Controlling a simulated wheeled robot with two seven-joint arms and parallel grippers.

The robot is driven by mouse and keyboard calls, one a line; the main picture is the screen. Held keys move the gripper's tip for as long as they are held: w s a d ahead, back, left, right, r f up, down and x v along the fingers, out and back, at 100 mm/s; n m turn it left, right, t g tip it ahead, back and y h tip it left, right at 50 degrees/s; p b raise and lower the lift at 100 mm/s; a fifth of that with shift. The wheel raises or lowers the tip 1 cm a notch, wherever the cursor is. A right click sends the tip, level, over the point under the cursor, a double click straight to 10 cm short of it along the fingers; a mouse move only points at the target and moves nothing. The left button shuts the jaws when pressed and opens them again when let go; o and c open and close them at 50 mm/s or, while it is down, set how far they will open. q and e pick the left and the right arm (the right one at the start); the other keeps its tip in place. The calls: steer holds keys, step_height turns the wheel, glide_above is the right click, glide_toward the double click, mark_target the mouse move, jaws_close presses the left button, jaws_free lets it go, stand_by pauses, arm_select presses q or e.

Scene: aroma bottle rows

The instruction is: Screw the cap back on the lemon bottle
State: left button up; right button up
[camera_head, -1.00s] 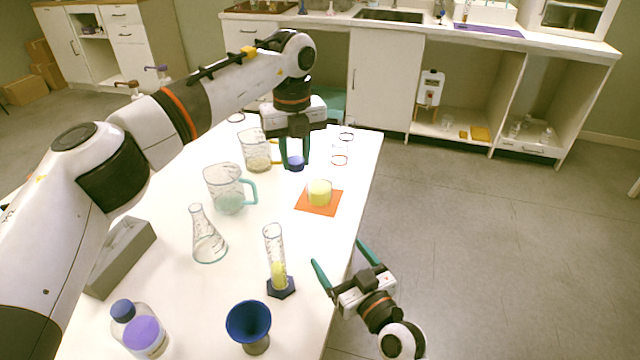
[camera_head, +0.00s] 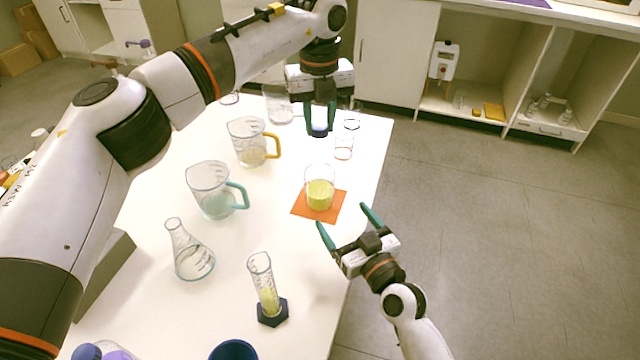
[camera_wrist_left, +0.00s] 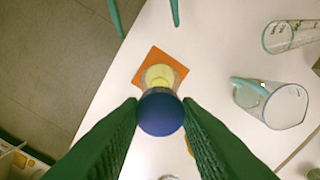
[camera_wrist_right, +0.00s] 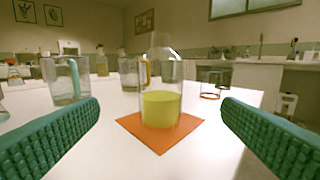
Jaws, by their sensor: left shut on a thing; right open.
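The lemon bottle (camera_head: 319,194) is a clear, uncapped bottle holding yellow liquid. It stands upright on an orange mat (camera_head: 299,208) near the table's right edge. It is clear in the right wrist view (camera_wrist_right: 160,108). My left gripper (camera_head: 320,131) is shut on a dark blue cap (camera_wrist_left: 161,114), apart from the bottle and beyond it in the head view. In the left wrist view the cap partly hides the bottle (camera_wrist_left: 160,77). My right gripper (camera_head: 344,216) is open and empty at the near right side of the mat, its fingers pointing toward the bottle without touching it.
A beaker with a teal handle (camera_head: 212,192) and one with a yellow handle (camera_head: 248,143) stand left of the bottle. A flask (camera_head: 189,250), a measuring cylinder (camera_head: 265,284) and a blue funnel-like cup (camera_head: 234,350) stand nearer. Clear glassware (camera_head: 344,146) stands beyond the mat.

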mark_target(320, 185)
arm_select(q)
steer(key=shift+w, duration=0.1)
arm_select(e)
steer(key=x, duration=1.2)
steer(key=shift+c, duration=0.6)
steer(key=c, duration=1.3)
arm_select(q)
steer(key=shift+f, duration=2.55)
arm_select(e)
steer(key=shift+c, duration=0.3)
arm_select(q)
steer(key=shift+f, duration=0.9)
steer(key=shift+f, duration=0.5)
